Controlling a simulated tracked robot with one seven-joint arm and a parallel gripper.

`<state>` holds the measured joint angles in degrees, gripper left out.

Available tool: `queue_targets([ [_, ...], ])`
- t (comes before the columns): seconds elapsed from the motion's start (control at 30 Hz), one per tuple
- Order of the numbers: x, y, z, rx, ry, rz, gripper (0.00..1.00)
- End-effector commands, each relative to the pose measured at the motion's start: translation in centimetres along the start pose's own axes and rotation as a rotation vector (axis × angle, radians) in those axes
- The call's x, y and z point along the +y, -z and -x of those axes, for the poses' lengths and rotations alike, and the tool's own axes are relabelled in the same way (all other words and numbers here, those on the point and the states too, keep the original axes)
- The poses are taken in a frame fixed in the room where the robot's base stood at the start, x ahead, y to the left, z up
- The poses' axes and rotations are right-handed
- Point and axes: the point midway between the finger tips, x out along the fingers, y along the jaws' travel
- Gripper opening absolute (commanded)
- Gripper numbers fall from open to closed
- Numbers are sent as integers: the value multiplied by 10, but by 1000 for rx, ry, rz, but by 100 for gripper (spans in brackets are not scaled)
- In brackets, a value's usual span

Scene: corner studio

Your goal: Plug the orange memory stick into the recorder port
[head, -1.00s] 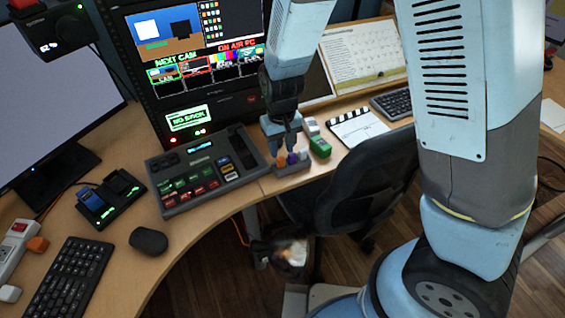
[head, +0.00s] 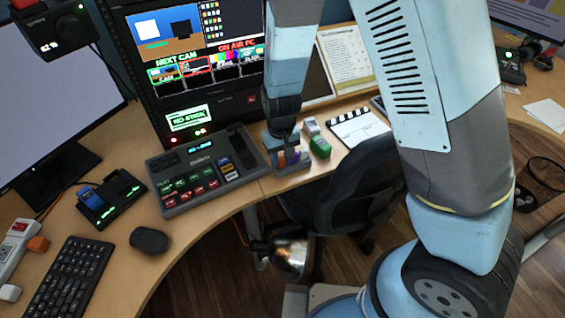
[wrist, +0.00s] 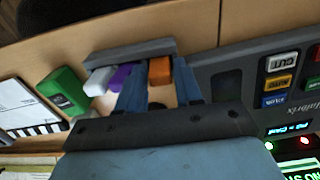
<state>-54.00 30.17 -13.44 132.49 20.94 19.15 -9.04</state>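The orange memory stick (wrist: 159,70) stands in a grey holder (wrist: 105,55) beside a purple stick (wrist: 120,77) and a white one (wrist: 98,80). My gripper (wrist: 160,82) is down at the holder, its two blue fingers on either side of the orange stick. The fingers look open, with narrow gaps to the stick. In the head view my gripper (head: 289,158) partly hides the sticks. A keyed console (head: 207,170) lies just left of the holder. A lit sign reading NO STICK (head: 188,118) shows on the equipment rack. I cannot make out the recorder port.
A black chair (head: 350,190) is close in front. A dock with a blue card (head: 110,198), a mouse (head: 148,240) and a keyboard (head: 65,285) are left.

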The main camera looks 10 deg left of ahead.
Motion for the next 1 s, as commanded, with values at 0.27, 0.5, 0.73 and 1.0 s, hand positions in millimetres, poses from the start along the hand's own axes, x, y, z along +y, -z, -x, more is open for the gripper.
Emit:
queue_targets([
  [0.27,1,-1,-3,-2,-1,-1,38],
  [0.5,1,-1,-3,-2,-1,-1,25],
  [0.73,1,0,-3,-1,-1,-1,3],
  [1.0,1,0,-3,-1,-1,0,0],
])
